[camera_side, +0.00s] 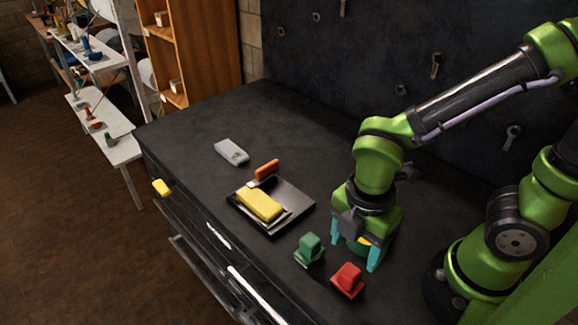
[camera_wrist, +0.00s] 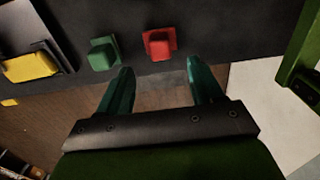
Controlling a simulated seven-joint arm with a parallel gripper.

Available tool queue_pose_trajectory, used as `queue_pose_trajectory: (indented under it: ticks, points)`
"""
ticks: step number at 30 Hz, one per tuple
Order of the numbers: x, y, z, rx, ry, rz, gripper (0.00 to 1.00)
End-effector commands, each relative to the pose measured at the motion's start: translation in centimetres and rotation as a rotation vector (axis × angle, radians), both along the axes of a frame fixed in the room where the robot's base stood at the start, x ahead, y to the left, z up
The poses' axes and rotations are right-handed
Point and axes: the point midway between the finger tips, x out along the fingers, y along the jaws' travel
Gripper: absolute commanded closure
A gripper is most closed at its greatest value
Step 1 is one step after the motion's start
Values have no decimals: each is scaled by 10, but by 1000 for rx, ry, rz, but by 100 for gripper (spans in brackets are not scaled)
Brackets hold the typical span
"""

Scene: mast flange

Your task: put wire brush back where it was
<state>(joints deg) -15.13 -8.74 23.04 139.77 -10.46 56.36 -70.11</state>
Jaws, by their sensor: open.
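I cannot tell for sure which thing is the wire brush. An orange-handled tool (camera_side: 266,170) with a pale flat end lies at the back edge of a dark square plate (camera_side: 293,201). A yellow block (camera_side: 259,204) on a pale base lies on that plate; it also shows in the wrist view (camera_wrist: 30,66). My gripper (camera_side: 355,246) is open above the bench's right part, near a red block (camera_side: 348,278) and a green block (camera_side: 309,247). In the wrist view nothing is between my fingertips (camera_wrist: 158,68); the red block (camera_wrist: 159,44) is just beyond them.
A light grey block (camera_side: 231,151) lies farther back on the black bench (camera_side: 190,130). A small yellow thing (camera_side: 161,187) is at the bench's front edge. Hooks and small tools hang on the dark back wall (camera_side: 385,60). The bench's back left is clear.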

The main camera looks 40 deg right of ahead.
Motion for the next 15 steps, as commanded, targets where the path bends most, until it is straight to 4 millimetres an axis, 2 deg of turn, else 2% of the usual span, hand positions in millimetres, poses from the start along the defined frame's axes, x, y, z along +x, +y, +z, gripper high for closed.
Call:
queue_pose_trajectory:
  ticks: [3, 8, 10, 13, 15]
  points:
    - [1, 0, 19, 2, -4, 1, 34]
    - [0, 0, 32, 2, -2, -7, 34]
    - [3, -4, 37, 13, -17, -64, 34]
    - [15, -16, 49, 62, -75, -288, 34]
    - [26, -30, 62, 129, -130, -537, 34]
